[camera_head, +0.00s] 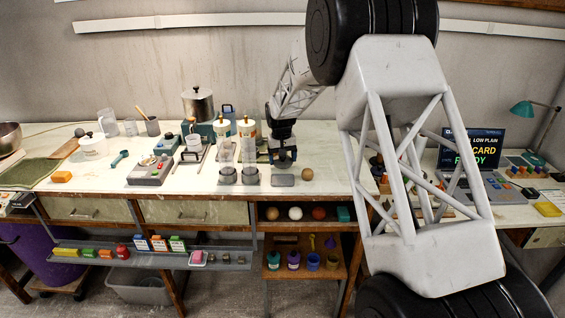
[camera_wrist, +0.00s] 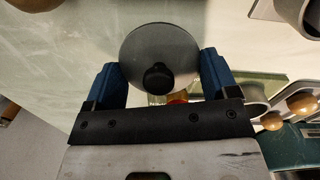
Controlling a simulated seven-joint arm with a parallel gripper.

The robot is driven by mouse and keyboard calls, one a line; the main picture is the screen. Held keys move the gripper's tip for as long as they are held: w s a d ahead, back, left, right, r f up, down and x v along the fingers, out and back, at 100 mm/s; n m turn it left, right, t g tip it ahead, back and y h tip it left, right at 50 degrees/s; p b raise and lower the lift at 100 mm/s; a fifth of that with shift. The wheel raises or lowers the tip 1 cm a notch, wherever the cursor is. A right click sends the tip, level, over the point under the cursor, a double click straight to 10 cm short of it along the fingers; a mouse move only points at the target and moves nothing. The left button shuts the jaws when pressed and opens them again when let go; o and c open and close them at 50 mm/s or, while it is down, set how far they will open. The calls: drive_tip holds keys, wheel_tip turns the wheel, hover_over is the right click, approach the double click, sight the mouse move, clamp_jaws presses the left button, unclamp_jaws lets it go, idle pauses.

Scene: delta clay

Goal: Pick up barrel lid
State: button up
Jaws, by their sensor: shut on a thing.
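The barrel lid (camera_wrist: 158,45) is a round grey disc with a black knob (camera_wrist: 158,79), seen in the wrist view. It sits between the two blue fingers of my gripper (camera_wrist: 160,65), which is shut on it by its edges. In the head view my gripper (camera_head: 283,157) points down over the right-middle part of the bench, and I cannot clearly make out the lid there. Whether the lid touches anything below it cannot be told.
On the workbench (camera_head: 330,180), a grey pad (camera_head: 283,180) and a brown ball (camera_head: 307,174) lie near my gripper. Clear cylinders (camera_head: 249,151) stand just left of it. A metal pot (camera_head: 197,104) stands farther back. Bare bench shows to the right of the ball.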

drive_tip(key=shift+r, duration=0.75)
drive_tip(key=s+d, duration=0.1)
drive_tip(key=s, duration=0.4)
drive_tip(key=s+d+r, duration=0.1)
drive_tip(key=s, duration=0.4)
drive_tip(key=s+d, duration=0.1)
drive_tip(key=s, duration=0.4)
drive_tip(key=shift+s+d+r, duration=0.1)
drive_tip(key=shift+s+r, duration=0.1)
drive_tip(key=shift+s, duration=0.1)
drive_tip(key=shift+w, duration=0.1)
drive_tip(key=shift+w+a+r+n, duration=0.2)
drive_tip(key=shift+w+n, duration=0.1)
drive_tip(key=shift+w, duration=0.15)
drive_tip(key=w+a+r+n, duration=0.5)
drive_tip(key=w+n, duration=0.4)
drive_tip(key=w, duration=0.1)
drive_tip(key=w+a+r+n+t, duration=0.1)
drive_tip(key=w+a+r+n, duration=0.4)
drive_tip(key=w+n, duration=0.5)
drive_tip(key=w+a+r+n+t, duration=0.1)
drive_tip(key=w+a+r+n, duration=0.4)
drive_tip(key=w+n, duration=0.5)
drive_tip(key=shift+w+a+r, duration=0.15)
drive_tip(key=shift+w+r, duration=0.5)
drive_tip(key=shift+w, duration=0.15)
drive_tip(key=shift+f, duration=0.2)
